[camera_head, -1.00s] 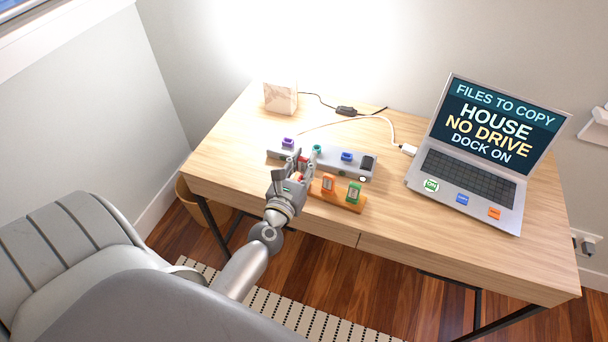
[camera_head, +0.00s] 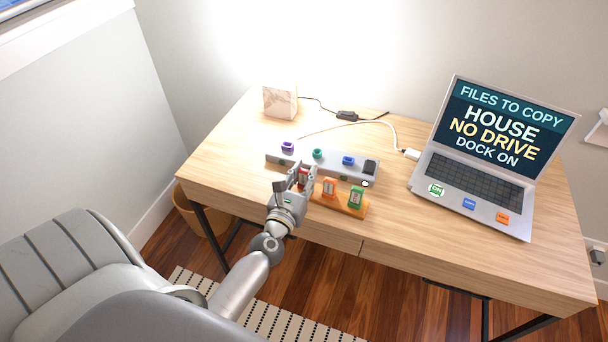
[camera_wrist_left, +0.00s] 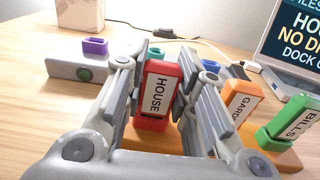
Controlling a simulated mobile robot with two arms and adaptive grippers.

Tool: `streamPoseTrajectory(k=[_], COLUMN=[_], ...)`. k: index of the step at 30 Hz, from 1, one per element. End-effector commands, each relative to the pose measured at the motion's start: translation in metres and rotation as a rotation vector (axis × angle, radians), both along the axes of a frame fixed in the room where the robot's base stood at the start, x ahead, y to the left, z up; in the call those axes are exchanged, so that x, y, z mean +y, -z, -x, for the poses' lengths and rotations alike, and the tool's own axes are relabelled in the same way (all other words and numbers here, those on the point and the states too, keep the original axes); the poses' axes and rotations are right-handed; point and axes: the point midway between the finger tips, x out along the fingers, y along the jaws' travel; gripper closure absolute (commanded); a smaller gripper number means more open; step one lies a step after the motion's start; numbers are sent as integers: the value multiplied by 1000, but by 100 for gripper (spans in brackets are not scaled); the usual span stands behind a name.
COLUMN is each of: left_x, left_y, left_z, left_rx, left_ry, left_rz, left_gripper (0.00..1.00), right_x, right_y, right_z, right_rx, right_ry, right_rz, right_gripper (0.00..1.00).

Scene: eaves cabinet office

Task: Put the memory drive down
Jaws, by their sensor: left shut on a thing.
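The red memory drive, labelled HOUSE (camera_wrist_left: 158,92), stands upright between the fingers of my left gripper (camera_head: 302,178), which is shut on it. It is at the left end of the orange-brown stand (camera_head: 345,209). In the left wrist view its lower end meets a red collar (camera_wrist_left: 150,123) on the stand; I cannot tell how deep it sits. An orange drive (camera_head: 329,187) and a green drive labelled BILLS (camera_wrist_left: 296,122) stand upright in the same stand. My right gripper is not in view.
Behind the stand lies a grey dock (camera_head: 331,168) with purple (camera_head: 288,146), teal (camera_head: 317,154) and blue (camera_head: 348,160) sockets. A laptop (camera_head: 480,180) reading "NO DRIVE, DOCK ON" stands right. A pale box (camera_head: 280,101) and cables are at the back. The desk's left part is clear.

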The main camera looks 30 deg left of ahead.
Motion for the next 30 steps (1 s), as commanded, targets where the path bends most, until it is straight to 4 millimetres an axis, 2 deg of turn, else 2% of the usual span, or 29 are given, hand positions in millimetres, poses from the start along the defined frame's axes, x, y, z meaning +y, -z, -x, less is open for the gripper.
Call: streamPoseTrajectory(k=[1, 5, 6, 18, 23, 30], left_x=[0, 0, 0, 0, -5, -15], left_y=[1, 1, 1, -5, 0, 1], left_z=[0, 0, 0, 0, 22, 63], left_rx=[0, 0, 0, 0, 2, 3], left_ry=[0, 0, 0, 0, 0, 1], left_rz=[0, 0, 0, 0, 0, 1], left_gripper=[71, 54, 53, 53, 53, 53], right_x=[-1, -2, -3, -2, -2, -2], right_y=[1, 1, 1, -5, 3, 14], right_z=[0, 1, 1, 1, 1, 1], right_rx=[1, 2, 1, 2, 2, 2], right_ry=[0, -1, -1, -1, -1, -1], right_rz=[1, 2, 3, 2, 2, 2], right_gripper=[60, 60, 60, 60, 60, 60])
